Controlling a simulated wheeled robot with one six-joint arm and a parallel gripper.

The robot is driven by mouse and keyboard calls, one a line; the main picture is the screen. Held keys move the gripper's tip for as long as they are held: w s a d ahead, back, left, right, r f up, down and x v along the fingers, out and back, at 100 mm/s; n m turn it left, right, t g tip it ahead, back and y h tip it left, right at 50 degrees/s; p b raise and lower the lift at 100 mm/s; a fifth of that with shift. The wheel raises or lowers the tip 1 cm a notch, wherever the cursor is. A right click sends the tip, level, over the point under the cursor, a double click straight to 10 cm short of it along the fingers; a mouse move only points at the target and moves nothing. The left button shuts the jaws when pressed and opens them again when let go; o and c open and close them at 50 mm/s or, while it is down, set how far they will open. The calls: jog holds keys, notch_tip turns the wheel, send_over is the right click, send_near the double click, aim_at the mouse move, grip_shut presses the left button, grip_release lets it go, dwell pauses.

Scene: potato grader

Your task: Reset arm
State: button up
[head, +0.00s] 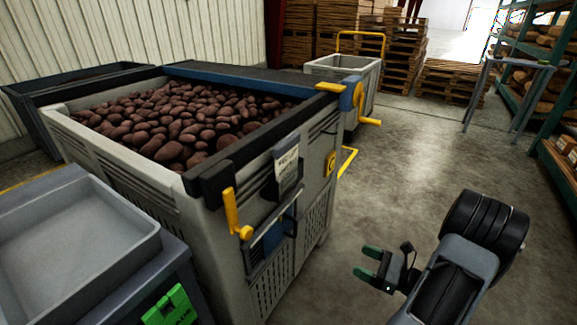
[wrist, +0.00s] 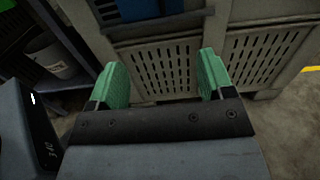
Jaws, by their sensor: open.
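My gripper (head: 365,261) is at the lower right of the head view, over bare floor and to the right of the potato bin. Its two green fingers are apart with nothing between them. In the wrist view the open gripper (wrist: 157,85) points at the slotted grey wall of the bin (wrist: 157,65). My arm is bent, with its dark rounded joint to the right of the gripper in the head view. The lower part of my arm is cut off by the picture's bottom edge.
The large grey bin (head: 130,172) full of potatoes (head: 185,118) stands left of my gripper, with yellow handles (head: 233,214) on its side. A grey tray (head: 75,235) is at lower left. A metal table (head: 515,63) and green shelving (head: 540,125) stand right. The middle floor (head: 410,150) is clear.

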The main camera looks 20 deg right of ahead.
jog(key=s+a+r+n+g+h+p, duration=0.1)
jog(key=a+r+n+g+p, duration=0.55)
jog(key=r, duration=0.35)
jog(key=s+a+r+n+g+p, duration=0.1)
jog(key=a+r+n+g+p, duration=0.55)
jog(key=r+p, duration=0.2)
jog(key=s+a+r+n+t+h+p, duration=0.1)
jog(key=r+n+h+p, duration=0.4)
jog(key=r, duration=0.7)
jog(key=s+a+r+n+t+h+p, duration=0.1)
jog(key=r+n+h+p, duration=0.5)
jog(key=r, duration=0.6)
jog(key=a+n+t+p, duration=0.1)
jog(key=a+n+p, duration=0.1)
jog(key=n, duration=0.1)
jog(key=shift+s+a+n+p, duration=0.2)
jog(key=shift+a+n+p, duration=0.1)
jog(key=shift+a, duration=0.1)
